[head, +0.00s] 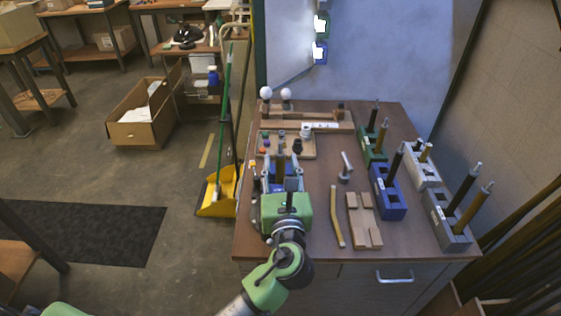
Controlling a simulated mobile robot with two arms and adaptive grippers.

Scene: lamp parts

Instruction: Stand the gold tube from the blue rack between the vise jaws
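The blue rack (390,205) stands on the right half of the bench with a dark tube (396,162) upright in it; no gold tube shows in it. My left gripper (281,177) is over the left part of the bench. A brownish-gold tube (281,162) stands roughly upright between its fingers. Blue parts, perhaps the vise, show around the tube, but the gripper covers most of them. I cannot tell whether the fingers touch the tube or whether its lower end is between jaws. My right gripper is out of view.
Green (374,144), white (421,168) and grey (447,222) racks with tubes stand nearby. A small metal stand (345,170), a yellowish bar (336,217) and a wooden block frame (363,221) lie mid-bench. Wooden boards with small parts fill the back left.

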